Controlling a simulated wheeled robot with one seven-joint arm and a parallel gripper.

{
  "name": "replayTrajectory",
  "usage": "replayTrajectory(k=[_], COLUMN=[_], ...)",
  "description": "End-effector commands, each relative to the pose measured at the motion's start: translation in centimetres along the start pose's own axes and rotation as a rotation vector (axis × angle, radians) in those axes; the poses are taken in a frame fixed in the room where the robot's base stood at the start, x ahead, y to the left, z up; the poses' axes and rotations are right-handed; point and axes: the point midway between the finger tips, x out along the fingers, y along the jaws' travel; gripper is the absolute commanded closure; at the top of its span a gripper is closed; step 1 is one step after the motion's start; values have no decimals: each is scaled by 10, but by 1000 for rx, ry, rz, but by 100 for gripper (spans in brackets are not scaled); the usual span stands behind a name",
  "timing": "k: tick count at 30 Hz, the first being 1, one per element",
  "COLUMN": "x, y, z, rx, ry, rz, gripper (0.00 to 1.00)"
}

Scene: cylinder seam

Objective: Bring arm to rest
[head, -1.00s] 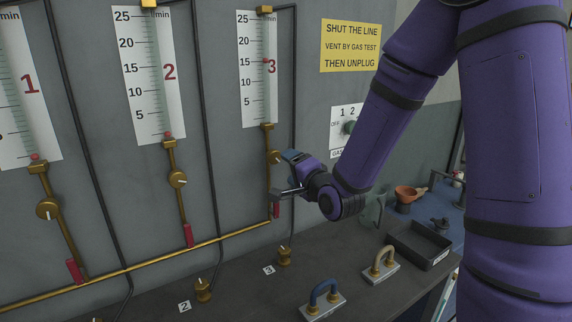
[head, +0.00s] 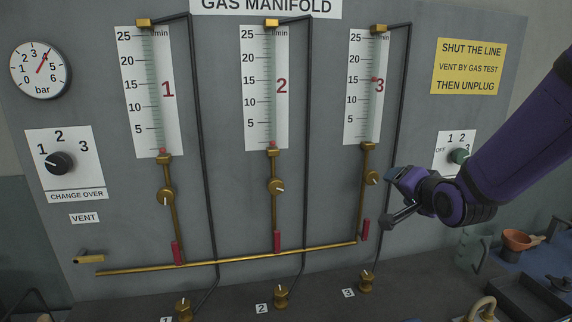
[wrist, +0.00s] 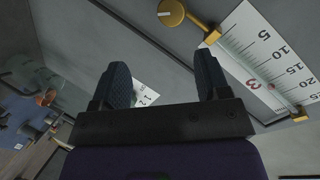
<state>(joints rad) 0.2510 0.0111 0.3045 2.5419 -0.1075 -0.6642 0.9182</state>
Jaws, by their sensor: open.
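My gripper (head: 392,196) is at the end of my purple arm, in front of the panel just right of flowmeter 3's brass knob (head: 372,178). In the wrist view my gripper (wrist: 165,82) has its two dark fingers wide apart with nothing between them. The knob also shows in the wrist view (wrist: 171,12), beyond the fingers and apart from them. Flowmeter 3 (head: 367,90) has its red float near 15; it also shows in the wrist view (wrist: 268,55). Flowmeters 1 (head: 150,95) and 2 (head: 265,90) have their red floats at the bottom.
A pressure gauge (head: 40,70) and change-over dial (head: 59,163) are at the left. A gas selector knob (head: 459,156) is behind my arm.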

Motion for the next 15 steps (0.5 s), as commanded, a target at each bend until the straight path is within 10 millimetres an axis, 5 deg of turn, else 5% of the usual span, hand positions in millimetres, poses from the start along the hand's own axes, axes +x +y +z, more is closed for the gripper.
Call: replayTrajectory(k=[15], x=[-142], y=[-3], z=[-14], rx=[-482], ry=[-284], rz=[362], gripper=[31])
